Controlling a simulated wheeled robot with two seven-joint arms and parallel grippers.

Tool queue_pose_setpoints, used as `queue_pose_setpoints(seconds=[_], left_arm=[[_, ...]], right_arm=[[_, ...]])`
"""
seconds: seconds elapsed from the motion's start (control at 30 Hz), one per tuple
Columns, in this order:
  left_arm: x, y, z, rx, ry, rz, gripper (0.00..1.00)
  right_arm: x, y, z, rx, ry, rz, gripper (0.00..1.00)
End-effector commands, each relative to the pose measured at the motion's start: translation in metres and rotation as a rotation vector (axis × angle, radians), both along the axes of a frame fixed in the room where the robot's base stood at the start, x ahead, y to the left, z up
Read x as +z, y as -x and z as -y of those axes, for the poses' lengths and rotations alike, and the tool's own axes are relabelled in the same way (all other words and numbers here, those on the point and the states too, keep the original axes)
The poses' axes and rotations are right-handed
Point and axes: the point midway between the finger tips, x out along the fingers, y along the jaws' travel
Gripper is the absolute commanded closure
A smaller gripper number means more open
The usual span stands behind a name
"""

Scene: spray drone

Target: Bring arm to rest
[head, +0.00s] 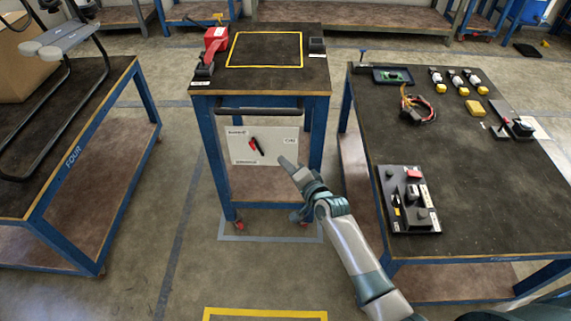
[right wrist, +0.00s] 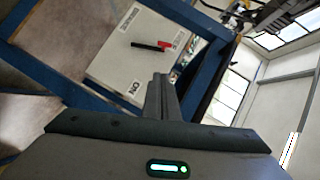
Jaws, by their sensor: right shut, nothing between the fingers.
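My right arm reaches up from the bottom right in the head view. The white panel (right wrist: 115,60) and the pen-like item (right wrist: 151,46) show beyond the fingers. I cannot tell whether the gripper touches the trolley. My left gripper is not in view.
The right table (head: 480,200) holds a black parts board (head: 408,200), a cable bundle (head: 418,108) and several small items. The left table (head: 90,140) carries a dark tubular frame. Floor between is clear.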

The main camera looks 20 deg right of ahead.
Motion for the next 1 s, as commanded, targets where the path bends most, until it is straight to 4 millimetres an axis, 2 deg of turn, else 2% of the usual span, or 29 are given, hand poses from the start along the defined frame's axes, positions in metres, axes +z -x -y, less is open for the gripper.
queue_pose_setpoints(seconds=[0.4,0.57,0.67,0.77,0.87,1.0], left_arm=[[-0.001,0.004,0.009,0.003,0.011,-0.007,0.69],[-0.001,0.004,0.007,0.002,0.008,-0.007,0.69],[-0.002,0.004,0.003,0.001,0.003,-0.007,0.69],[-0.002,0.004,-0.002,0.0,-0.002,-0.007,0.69],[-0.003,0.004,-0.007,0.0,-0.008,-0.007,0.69],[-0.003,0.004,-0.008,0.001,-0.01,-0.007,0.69]], right_arm=[[-0.001,0.0,0.0,0.0,0.001,-0.001,1.0],[-0.015,0.006,0.0,0.001,0.03,-0.013,1.0],[-0.039,0.016,0.001,0.006,0.082,-0.035,1.0],[-0.077,0.035,0.002,0.018,0.166,-0.069,1.0],[-0.124,0.062,0.004,0.042,0.279,-0.111,1.0],[-0.195,0.114,0.005,0.104,0.458,-0.176,1.0]])
